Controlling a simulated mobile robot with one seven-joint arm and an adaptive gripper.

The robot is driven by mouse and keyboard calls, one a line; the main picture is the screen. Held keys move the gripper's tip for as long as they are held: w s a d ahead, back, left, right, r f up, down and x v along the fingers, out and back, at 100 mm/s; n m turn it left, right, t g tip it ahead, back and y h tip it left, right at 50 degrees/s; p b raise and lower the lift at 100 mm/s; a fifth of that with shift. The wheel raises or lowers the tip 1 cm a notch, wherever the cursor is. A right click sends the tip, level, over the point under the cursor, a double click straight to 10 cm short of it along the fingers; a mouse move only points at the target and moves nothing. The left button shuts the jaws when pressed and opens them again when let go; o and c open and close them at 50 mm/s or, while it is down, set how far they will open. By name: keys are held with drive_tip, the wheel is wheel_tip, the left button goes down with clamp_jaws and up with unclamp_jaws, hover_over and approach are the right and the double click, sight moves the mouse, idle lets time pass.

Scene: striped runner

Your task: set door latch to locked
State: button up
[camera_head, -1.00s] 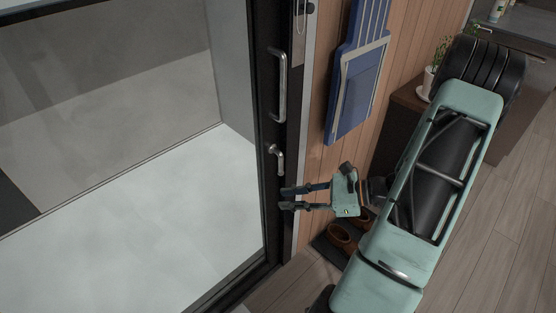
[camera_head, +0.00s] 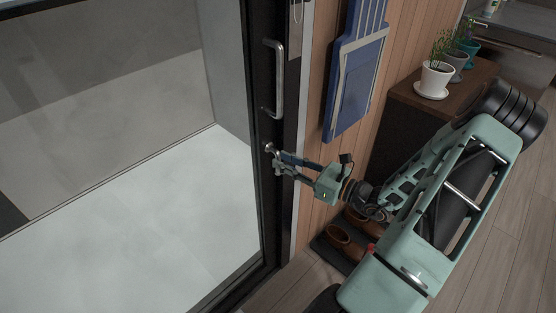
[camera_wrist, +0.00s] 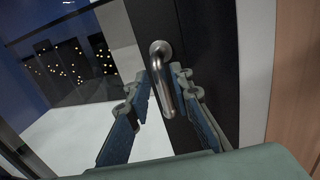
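The door latch (camera_wrist: 163,85) is a small silver lever on the dark door frame, below a long silver pull handle (camera_head: 279,80). In the wrist view the lever hangs down from its round base, tilted slightly. My gripper (camera_wrist: 160,88) is open, with one finger on each side of the lever; the lever lies between the fingertips. I cannot tell whether either finger touches it. In the head view my gripper (camera_head: 276,163) reaches the latch (camera_head: 271,149) from the right, and the fingers hide most of the lever.
The glass door (camera_head: 150,190) fills the left. A blue board (camera_head: 355,85) hangs on the wood wall right of the frame. Brown shoes (camera_head: 343,240) on a dark mat lie below my arm. A cabinet (camera_head: 462,100) with potted plants (camera_head: 436,78) stands at the right.

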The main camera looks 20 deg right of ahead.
drive_tip(key=shift+x, duration=1.3)
clamp_jaws()
